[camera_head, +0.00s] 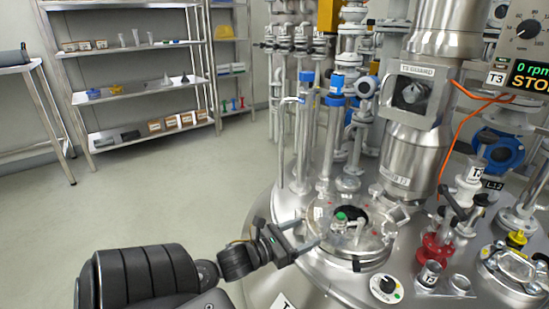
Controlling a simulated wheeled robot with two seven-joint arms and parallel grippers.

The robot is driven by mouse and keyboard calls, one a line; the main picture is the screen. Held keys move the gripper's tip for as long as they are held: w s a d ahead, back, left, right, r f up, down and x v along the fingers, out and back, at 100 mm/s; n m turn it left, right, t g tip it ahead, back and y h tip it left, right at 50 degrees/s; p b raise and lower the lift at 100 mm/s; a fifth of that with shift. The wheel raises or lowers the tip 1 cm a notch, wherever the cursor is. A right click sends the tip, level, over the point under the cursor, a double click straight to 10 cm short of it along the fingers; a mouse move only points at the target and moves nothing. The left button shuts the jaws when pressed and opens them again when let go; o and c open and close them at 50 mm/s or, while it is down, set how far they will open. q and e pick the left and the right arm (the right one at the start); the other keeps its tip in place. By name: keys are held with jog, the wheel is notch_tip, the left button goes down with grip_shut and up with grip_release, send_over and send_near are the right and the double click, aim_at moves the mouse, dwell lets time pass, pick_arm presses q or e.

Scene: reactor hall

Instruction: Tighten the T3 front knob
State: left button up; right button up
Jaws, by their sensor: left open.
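The steel T3 vessel lid (290,205) fills the lower right. On it is a round flanged port (362,254) with a dark opening and a small green-topped fitting (341,217). A small dark piece (356,265) shows at the port's front rim. No label marks which part is the front knob. My left gripper (308,241) is open at the port's left edge, fingers pointing right toward it. Nothing shows between its fingers; I cannot tell whether it touches the rim. My right gripper is not in view.
Upright pipes (304,140) rise at the back. Shelves (140,87) stand far left; the floor between is clear.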

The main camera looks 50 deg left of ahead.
pick_arm(q)
jog(key=s+a+f+n+g+y+p, duration=0.25)
jog(key=f+n, duration=0.45)
jog(key=n, duration=0.4)
jog(key=s+a+f+n+g+y+p, duration=0.15)
jog(key=f+n+g, duration=0.35)
jog(key=n, duration=0.6)
jog(key=s+d+f+n+g+p, duration=0.5)
jog(key=s+d+f+n+p, duration=0.3)
jog(key=n, duration=0.4)
jog(key=shift+s+d+f+p, duration=0.35)
jog(key=shift+s+d, duration=0.4)
jog(key=shift+d, duration=0.4)
jog(key=shift+g, duration=0.25)
